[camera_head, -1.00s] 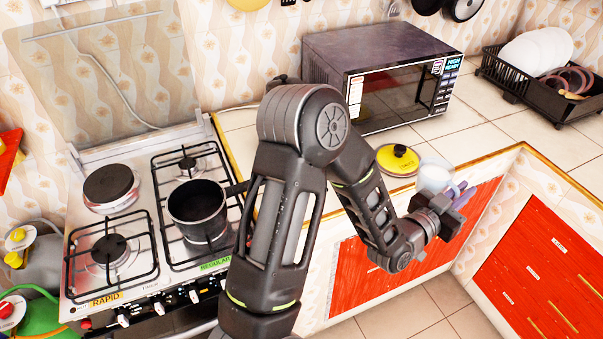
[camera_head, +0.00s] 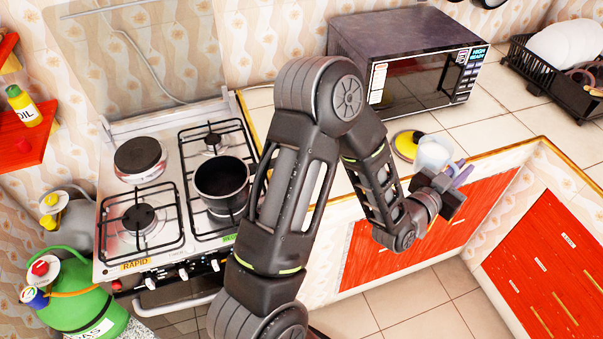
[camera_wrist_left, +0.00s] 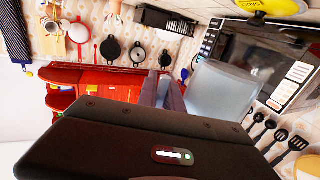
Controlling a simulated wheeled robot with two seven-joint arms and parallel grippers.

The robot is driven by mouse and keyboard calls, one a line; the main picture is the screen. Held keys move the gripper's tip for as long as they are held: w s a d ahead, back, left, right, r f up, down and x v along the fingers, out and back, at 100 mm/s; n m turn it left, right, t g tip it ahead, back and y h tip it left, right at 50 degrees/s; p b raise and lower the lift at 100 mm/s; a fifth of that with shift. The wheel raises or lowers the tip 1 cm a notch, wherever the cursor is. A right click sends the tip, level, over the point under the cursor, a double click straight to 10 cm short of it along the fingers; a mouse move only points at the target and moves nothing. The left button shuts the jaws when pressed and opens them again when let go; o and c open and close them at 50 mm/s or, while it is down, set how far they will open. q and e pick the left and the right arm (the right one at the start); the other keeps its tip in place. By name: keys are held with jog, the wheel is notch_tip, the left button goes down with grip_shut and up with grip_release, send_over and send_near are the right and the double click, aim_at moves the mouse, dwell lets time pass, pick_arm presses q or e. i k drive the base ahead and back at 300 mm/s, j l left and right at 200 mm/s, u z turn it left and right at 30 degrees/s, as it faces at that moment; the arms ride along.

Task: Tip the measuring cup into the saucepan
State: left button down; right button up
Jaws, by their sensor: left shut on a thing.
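The black saucepan (camera_head: 222,183) stands on the right front burner of the stove, and I see no contents in its dark inside. The whitish, translucent measuring cup (camera_head: 433,153) is held over the counter's front edge, to the right of the saucepan. It looks upright in the head view. My left gripper (camera_head: 459,176) is shut on the cup. In the left wrist view the cup (camera_wrist_left: 220,90) sits beside the grey-purple fingers (camera_wrist_left: 168,92); its contents cannot be made out. My right gripper is not in view.
The stove (camera_head: 170,255) is at left, with green gas cylinder (camera_head: 85,300) beside it. The microwave (camera_head: 410,60) stands behind my left arm. A yellow lid (camera_head: 405,146) lies on the counter behind the cup. The dish rack (camera_head: 545,75) is at far right. Counter beside the microwave is bare.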

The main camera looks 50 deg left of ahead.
aim_at(221, 182)
jog(key=k+l+u, duration=0.1)
jog(key=u, duration=0.8)
jog(key=k+u, duration=0.1)
jog(key=u, duration=0.35)
jog(key=k+l+u, duration=0.1)
jog(key=u, duration=0.4)
jog(key=k+u, duration=0.15)
jog(key=u, duration=0.3)
